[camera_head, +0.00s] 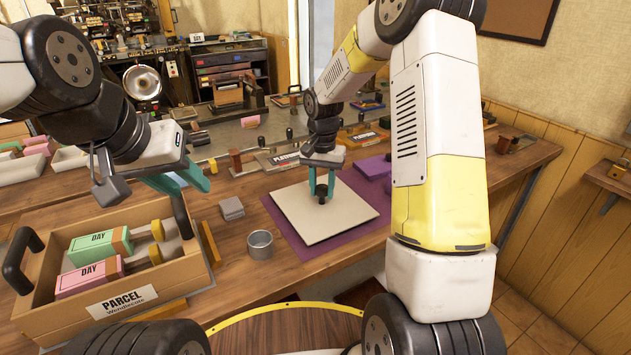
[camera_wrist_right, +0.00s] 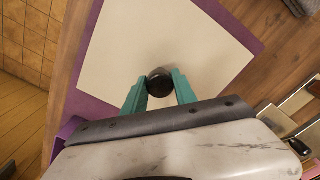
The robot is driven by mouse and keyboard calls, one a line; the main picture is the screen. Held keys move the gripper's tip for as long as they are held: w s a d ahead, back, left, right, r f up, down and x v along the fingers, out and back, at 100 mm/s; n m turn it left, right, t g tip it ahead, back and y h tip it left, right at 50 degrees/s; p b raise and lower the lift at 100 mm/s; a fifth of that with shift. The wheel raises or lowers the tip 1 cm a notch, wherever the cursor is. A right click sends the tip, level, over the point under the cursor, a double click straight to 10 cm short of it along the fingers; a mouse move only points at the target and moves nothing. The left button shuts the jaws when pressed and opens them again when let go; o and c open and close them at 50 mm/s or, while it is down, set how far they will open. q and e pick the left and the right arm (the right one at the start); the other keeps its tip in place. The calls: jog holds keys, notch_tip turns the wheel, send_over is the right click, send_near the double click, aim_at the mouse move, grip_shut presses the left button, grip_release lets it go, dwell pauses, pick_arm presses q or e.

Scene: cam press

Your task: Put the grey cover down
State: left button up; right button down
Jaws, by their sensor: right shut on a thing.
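The cover (camera_head: 345,215), a pale square plate with a dark knob (camera_head: 321,190) in its middle, lies flat over a purple mat (camera_head: 285,228) on the wooden bench. I cannot tell whether it touches the mat. My right gripper (camera_head: 322,183) points down with its teal fingers shut on the knob. The wrist view shows the black knob (camera_wrist_right: 159,83) between the fingertips, and the cover (camera_wrist_right: 160,45) spread under it with purple along two sides. My left gripper (camera_head: 190,195) is empty, its teal fingers spread apart above the right side of the wooden parcel box.
The parcel box (camera_head: 150,312) holds green and pink packets (camera_head: 100,244).

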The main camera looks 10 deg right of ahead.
aim_at(322, 187)
jog(key=shift+f, duration=0.75)
jog(key=shift+f, duration=0.1)
jog(key=c, duration=1)
grip_release()
jog(key=s+d+r+n+t, duration=0.1)
jog(key=s+r, duration=0.1)
jog(key=r, duration=0.7)
jog(key=s+r, duration=0.3)
jog(key=r, duration=0.6)
jog(key=s+r+n+t+y, duration=0.1)
jog(key=s+r+n+t, duration=0.1)
jog(key=s, duration=0.8)
jog(key=s+d+r+n+t+y, duration=0.1)
jog(key=s+r+n+t, duration=0.1)
jog(key=s, duration=0.9)
jog(key=shift+d+r+t, duration=0.3)
jog(key=shift+r+t, duration=0.3)
